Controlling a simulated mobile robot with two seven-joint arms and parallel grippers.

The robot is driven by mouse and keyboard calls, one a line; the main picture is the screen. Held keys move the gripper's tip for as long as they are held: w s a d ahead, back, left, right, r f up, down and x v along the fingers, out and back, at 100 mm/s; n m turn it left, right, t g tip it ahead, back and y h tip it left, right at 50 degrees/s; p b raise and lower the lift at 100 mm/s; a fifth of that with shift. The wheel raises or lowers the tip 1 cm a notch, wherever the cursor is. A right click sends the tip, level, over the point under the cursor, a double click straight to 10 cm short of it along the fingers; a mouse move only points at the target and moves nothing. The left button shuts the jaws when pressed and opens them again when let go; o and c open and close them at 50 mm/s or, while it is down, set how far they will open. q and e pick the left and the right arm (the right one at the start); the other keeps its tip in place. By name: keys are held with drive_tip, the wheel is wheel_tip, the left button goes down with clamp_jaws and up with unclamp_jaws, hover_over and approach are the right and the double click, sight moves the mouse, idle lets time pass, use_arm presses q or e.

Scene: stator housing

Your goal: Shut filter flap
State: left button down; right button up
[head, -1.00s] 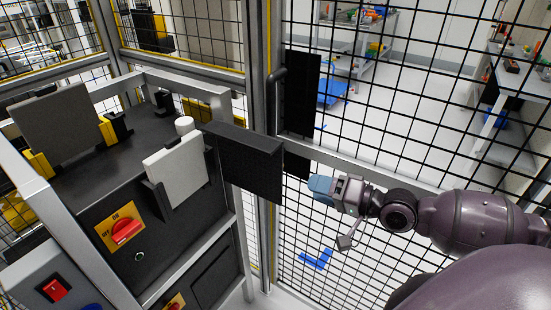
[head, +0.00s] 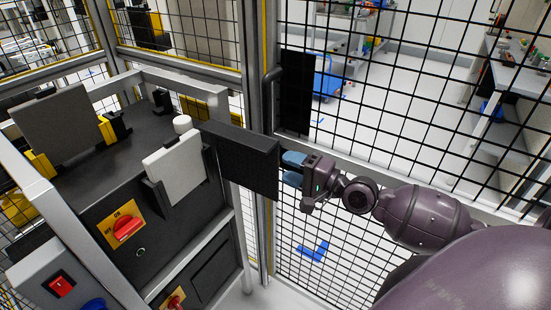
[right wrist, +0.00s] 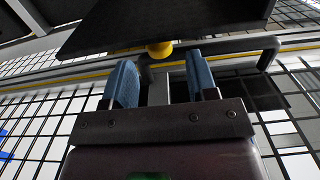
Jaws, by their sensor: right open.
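The filter flap (head: 242,162) is a flat black panel. It stands out to the right from the cabinet's front corner, swung open. My right gripper (head: 290,168) is open, with blue fingertips close to the flap's right free edge; I cannot tell whether they touch it. In the right wrist view the flap (right wrist: 170,22) is a dark slab across the top, ahead of the two spread blue fingers (right wrist: 162,82). Nothing shows between the fingers. The flap's hinge and the opening behind it are hidden. My left gripper is not in view.
The cabinet (head: 192,245) carries a pale plate (head: 175,170) in a black holder and a red rotary switch (head: 127,229). A fence post (head: 257,60) and black mesh fence (head: 420,90) stand close behind my right gripper. A control box (head: 60,285) is at lower left.

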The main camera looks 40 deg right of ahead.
sight(274, 162)
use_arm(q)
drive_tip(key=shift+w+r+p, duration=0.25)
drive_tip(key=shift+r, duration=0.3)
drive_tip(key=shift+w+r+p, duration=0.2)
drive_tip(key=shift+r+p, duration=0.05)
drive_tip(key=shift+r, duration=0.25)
use_arm(e)
drive_tip(key=shift+x, duration=2.4)
drive_tip(key=c, duration=1)
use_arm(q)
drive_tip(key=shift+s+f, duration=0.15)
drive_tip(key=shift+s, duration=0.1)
